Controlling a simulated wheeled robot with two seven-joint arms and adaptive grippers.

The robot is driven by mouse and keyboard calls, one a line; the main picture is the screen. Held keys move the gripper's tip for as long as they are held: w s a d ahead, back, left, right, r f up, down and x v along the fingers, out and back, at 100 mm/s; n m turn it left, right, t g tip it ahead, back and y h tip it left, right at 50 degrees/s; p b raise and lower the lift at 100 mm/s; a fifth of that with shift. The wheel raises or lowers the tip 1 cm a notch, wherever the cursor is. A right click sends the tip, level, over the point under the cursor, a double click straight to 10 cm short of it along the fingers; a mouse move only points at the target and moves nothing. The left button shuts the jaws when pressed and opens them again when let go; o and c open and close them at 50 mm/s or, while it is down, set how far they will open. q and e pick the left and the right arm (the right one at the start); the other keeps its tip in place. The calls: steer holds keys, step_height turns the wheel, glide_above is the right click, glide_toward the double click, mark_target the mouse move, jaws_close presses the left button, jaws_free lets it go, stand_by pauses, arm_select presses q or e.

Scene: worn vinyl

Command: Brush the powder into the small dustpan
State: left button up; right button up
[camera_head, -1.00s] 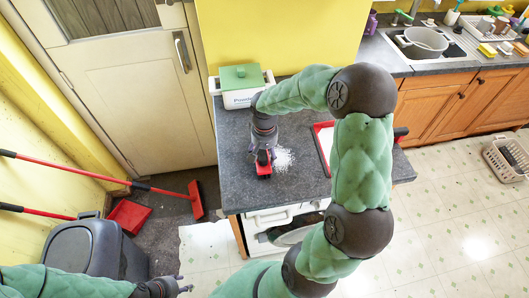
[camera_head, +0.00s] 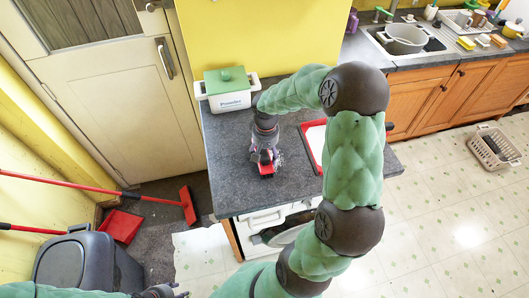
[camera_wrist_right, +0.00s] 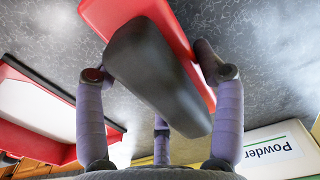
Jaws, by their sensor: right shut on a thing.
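My right gripper (camera_head: 265,162) is shut on the hand brush (camera_head: 266,170), which has a red body and a dark grip, low over the dark counter. The brush also fills the middle of the right wrist view (camera_wrist_right: 150,65). The small dustpan (camera_head: 304,142), red-rimmed with a white inside, lies on the counter to the right of the brush, partly behind my right arm. My left gripper (camera_head: 178,291) is empty at the bottom edge, fingers parted.
A white box labelled Powder with a green lid (camera_head: 229,92) stands at the counter's back left. A long red broom (camera_head: 188,205), a larger red dustpan (camera_head: 121,226) and a grey bin (camera_head: 75,265) are on the floor at left. The counter's front left is clear.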

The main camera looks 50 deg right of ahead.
steer(key=shift+s+d, duration=0.55)
steer(key=shift+d, duration=0.35)
steer(key=shift+s+d, duration=0.55)
steer(key=shift+d, duration=0.35)
steer(key=shift+d, duration=0.1)
steer(key=shift+s+d+p, duration=0.25)
steer(key=shift+s+d, duration=0.3)
steer(key=shift+d, duration=0.35)
steer(key=shift+s+d+p, duration=0.25)
steer(key=shift+s+d, duration=0.3)
steer(key=shift+d, duration=0.3)
step_height(320, 180, up, 7)
steer(key=p, duration=0.5)
